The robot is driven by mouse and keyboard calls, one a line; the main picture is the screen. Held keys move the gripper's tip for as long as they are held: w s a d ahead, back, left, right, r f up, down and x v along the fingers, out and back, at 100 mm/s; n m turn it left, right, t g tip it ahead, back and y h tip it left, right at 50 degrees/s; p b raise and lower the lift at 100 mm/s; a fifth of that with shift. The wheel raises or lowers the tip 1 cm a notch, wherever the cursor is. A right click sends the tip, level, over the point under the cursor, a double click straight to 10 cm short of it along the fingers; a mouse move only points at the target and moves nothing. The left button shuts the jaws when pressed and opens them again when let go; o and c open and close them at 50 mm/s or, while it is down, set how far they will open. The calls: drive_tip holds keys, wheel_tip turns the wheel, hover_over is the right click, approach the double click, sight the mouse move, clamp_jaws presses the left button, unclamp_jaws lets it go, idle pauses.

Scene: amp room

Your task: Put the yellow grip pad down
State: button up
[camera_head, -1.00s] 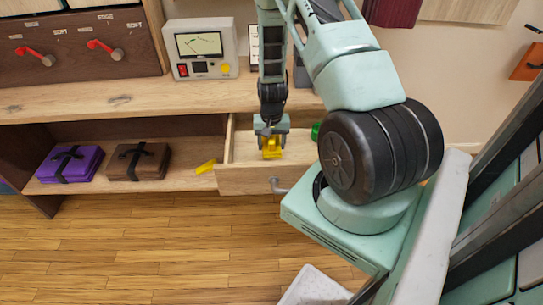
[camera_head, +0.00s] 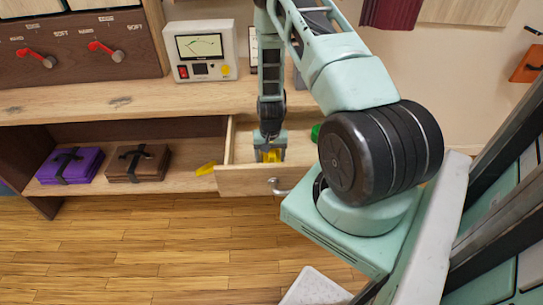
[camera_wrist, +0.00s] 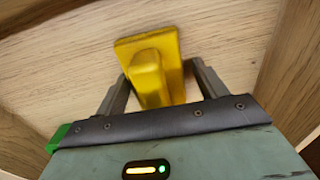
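The yellow grip pad (camera_wrist: 150,75), a flat plate with a raised handle, lies against the pale wooden drawer floor in the wrist view. In the head view it shows as a small yellow patch (camera_head: 271,156) low at my gripper. My gripper (camera_wrist: 161,70) points down into the open drawer (camera_head: 247,181). Its two fingers stand apart on either side of the pad's handle, with a clear gap on the right. In the head view my gripper (camera_head: 270,152) partly hides the pad.
A green object (camera_head: 316,132) is at the drawer's right side. Another yellow piece (camera_head: 206,168) lies on the shelf just left of the drawer. Purple (camera_head: 70,165) and brown (camera_head: 138,163) strapped bundles sit farther left. The workbench top (camera_head: 120,104) overhangs the shelf.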

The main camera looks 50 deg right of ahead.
drive_tip(key=shift+s+d+f, duration=0.1)
drive_tip(key=shift+s+d, duration=0.1)
drive_tip(key=shift+s, duration=0.2)
